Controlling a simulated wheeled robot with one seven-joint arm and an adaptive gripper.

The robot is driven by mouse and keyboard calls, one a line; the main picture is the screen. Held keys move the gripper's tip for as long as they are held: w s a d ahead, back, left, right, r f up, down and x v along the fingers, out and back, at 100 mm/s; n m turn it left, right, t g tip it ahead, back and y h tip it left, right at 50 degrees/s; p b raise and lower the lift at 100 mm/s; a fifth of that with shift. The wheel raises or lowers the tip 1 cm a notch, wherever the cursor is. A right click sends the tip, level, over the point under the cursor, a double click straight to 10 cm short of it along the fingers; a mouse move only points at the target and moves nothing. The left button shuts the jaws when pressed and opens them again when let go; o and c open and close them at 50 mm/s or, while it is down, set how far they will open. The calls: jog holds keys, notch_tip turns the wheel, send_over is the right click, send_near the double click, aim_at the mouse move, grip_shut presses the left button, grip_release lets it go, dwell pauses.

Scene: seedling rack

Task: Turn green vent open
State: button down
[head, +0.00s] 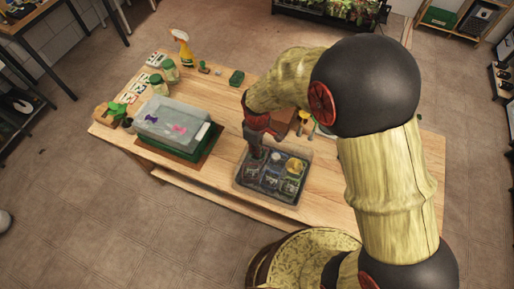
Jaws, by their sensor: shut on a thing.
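A clear plastic propagator cover (172,121) sits over a green base tray (196,152) on the left part of the wooden table. A purple piece (151,118) and a pink piece (178,128) show on the cover, but I cannot make out a green vent. My gripper (256,150) points down over the grey tray (239,184), to the right of the cover and apart from it. It is shut on what looks like a small dark pot (255,163) at the tray's left end. The fingers partly hide it.
The grey tray holds several small pots (271,180). A green block (236,77) lies at the back.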

jog(key=shift+n, duration=0.8)
jog(key=c, duration=2.1)
grip_release()
jog(key=shift+o, duration=0.6)
jog(key=shift+r, duration=0.1)
notch_tip(320, 180, up, 12)
